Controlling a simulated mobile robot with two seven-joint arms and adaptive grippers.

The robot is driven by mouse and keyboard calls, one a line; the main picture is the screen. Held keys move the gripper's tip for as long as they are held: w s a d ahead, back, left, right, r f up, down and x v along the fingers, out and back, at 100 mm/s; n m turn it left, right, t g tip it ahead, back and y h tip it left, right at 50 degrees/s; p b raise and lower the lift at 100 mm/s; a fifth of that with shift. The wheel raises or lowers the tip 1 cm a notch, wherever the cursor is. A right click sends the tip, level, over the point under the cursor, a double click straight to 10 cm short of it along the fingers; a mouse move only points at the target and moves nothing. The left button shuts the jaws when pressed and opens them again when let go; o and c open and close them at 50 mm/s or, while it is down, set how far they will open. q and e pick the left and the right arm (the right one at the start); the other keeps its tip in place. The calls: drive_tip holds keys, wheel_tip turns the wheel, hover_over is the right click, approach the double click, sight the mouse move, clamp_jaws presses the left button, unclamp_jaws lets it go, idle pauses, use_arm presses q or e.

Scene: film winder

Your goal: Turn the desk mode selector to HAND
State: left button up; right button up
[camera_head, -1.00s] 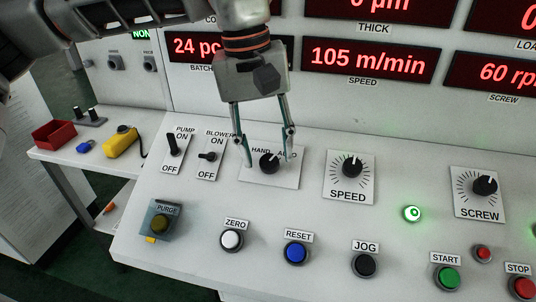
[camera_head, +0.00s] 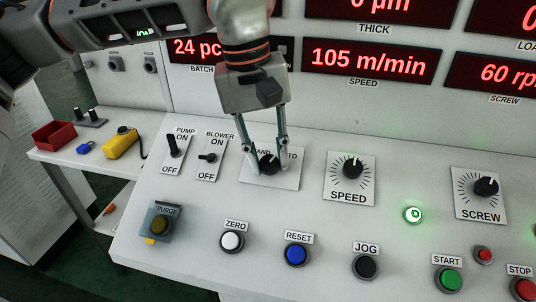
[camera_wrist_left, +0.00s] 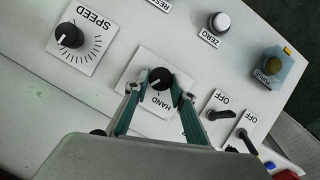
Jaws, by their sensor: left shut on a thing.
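The mode selector is a black round knob (camera_head: 269,164) on a white plate (camera_head: 285,181) marked HAND on the left and AUTO on the right. My left gripper (camera_head: 268,168) comes down from above and is shut on the knob, one finger on each side. The fingers partly cover both labels in the head view. Which way the knob points is hard to tell. My right gripper is not in view.
The PUMP (camera_head: 173,147) and BLOWER (camera_head: 208,157) switches stand close on the left. The SPEED knob (camera_head: 352,168) is on the right. ZERO (camera_head: 232,241), RESET (camera_head: 296,253) and JOG (camera_head: 366,265) buttons lie in front. Red displays (camera_head: 368,58) rise behind the desk.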

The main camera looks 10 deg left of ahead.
use_arm(q)
drive_tip(key=n, duration=0.1)
drive_tip(key=n+h+b, duration=0.1)
drive_tip(key=n, duration=0.1)
drive_tip(key=shift+s+a+f+t, duration=0.1)
drive_tip(key=shift+a+f+t, duration=0.1)
drive_tip(key=shift+t, duration=0.1)
drive_tip(key=n+h+b, duration=0.1)
drive_tip(key=n, duration=0.1)
drive_tip(key=shift+n+t, duration=0.3)
drive_tip(key=shift+t, duration=0.1)
drive_tip(key=n+b, duration=0.1)
drive_tip(key=n+t+h+b, duration=0.1)
drive_tip(key=n, duration=0.1)
drive_tip(key=shift+s+a+f+n, duration=0.1)
drive_tip(key=shift+s+n, duration=0.1)
drive_tip(key=shift+n, duration=0.1)
drive_tip(key=shift+n+t+b, duration=0.35)
drive_tip(key=shift+n+t, duration=0.05)
drive_tip(key=shift+n, duration=0.2)
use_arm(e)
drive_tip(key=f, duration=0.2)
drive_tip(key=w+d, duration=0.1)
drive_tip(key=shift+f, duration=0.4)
use_arm(q)
drive_tip(key=shift+n, duration=0.3)
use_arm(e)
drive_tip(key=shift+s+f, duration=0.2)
use_arm(q)
drive_tip(key=o, duration=1.1)
